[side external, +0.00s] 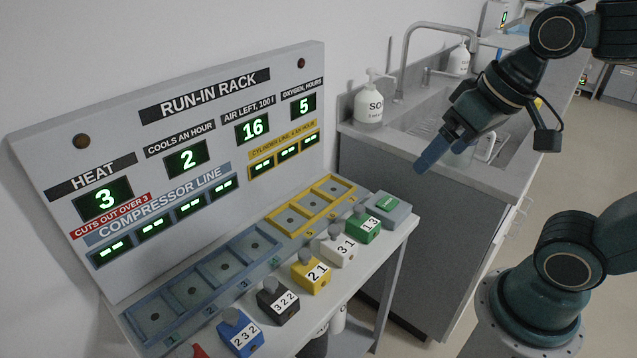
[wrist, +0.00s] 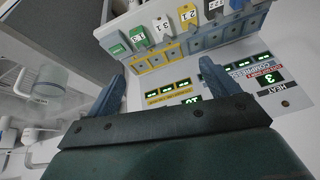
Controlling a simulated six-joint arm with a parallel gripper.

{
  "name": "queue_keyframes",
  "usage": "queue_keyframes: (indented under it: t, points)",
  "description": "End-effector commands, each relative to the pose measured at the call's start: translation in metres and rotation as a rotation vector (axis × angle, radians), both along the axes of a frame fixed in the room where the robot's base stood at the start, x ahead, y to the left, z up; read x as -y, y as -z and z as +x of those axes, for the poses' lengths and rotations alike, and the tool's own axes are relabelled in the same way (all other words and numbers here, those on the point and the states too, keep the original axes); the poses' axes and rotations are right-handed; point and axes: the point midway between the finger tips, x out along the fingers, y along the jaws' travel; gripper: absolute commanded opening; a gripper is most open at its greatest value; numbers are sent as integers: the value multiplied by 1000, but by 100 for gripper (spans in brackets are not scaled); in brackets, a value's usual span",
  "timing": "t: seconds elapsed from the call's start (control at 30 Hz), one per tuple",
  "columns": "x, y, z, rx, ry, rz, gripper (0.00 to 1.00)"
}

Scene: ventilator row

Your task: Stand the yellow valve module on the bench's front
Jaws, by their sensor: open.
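The yellow valve module (side external: 311,274), marked 2 1 with a grey knob on top, stands on the front strip of the bench (side external: 395,240), between the black module (side external: 277,302) and the white module (side external: 341,250). It also shows near the top of the wrist view (wrist: 190,17). My gripper (side external: 447,152) is open and empty, high up and to the right of the module, near the sink. In the wrist view its two blue fingers (wrist: 163,72) are spread apart with nothing between them.
A blue module (side external: 240,333), a green module (side external: 363,227) and part of a red one share the row. Behind them lie empty blue slots (side external: 188,292) and yellow slots (side external: 290,220) below the run-in rack (side external: 180,150). A soap bottle (side external: 369,105) stands by the sink.

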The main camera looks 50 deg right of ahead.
Motion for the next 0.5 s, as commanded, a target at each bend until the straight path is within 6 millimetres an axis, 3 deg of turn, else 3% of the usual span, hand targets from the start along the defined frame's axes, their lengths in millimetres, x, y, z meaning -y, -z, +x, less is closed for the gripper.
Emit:
queue_keyframes:
  t: [0.2, 0.5]
  points:
    - [6, -3, -22, 44, -108, -78, 87]
    - [8, -3, -26, 50, -135, -96, 87]
